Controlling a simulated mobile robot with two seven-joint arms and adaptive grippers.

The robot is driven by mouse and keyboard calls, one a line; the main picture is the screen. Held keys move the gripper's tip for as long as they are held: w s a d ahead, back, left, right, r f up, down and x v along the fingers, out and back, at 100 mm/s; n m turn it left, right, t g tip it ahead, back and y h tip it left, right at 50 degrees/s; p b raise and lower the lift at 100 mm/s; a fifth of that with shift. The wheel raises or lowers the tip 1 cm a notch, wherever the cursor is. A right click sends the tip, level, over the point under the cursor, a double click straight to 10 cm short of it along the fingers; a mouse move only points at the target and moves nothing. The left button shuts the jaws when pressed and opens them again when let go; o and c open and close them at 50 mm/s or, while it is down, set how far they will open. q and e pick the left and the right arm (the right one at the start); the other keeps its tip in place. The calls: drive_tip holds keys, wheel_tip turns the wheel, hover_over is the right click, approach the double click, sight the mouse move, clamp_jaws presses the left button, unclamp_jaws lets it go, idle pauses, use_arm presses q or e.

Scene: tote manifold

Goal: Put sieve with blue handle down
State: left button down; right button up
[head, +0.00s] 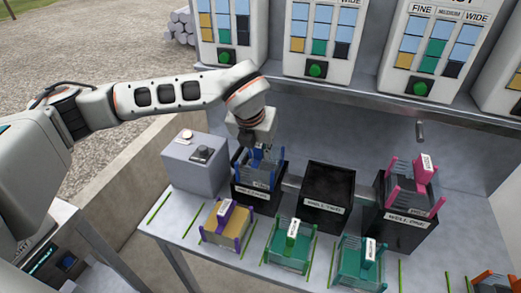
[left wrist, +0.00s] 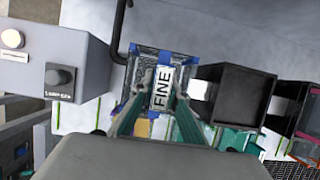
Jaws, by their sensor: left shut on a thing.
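The sieve with blue handle (head: 262,176) is at the left black tote (head: 257,199), with blue posts at its corners. In the left wrist view its handle (left wrist: 161,88) carries a white label reading FINE. My left gripper (head: 259,150) points down from above and is shut on this handle, with one finger on each side of the label. The sieve looks level and sits at the tote's top; I cannot tell whether its full weight rests there. My right gripper is not in view.
A grey control box (head: 195,162) stands left of the tote. An open black tote (head: 325,197) is to the right, then a tote under a pink-handled sieve (head: 424,175). Purple-, green- and teal-handled sieves line the table front. Dispensers with coloured panels (head: 322,38) stand behind.

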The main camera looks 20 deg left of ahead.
use_arm(q)
drive_tip(key=c, duration=2)
unclamp_jaws()
drive_tip(key=shift+f, duration=0.1)
drive_tip(key=v, duration=1.2)
drive_tip(key=shift+b, duration=0.4)
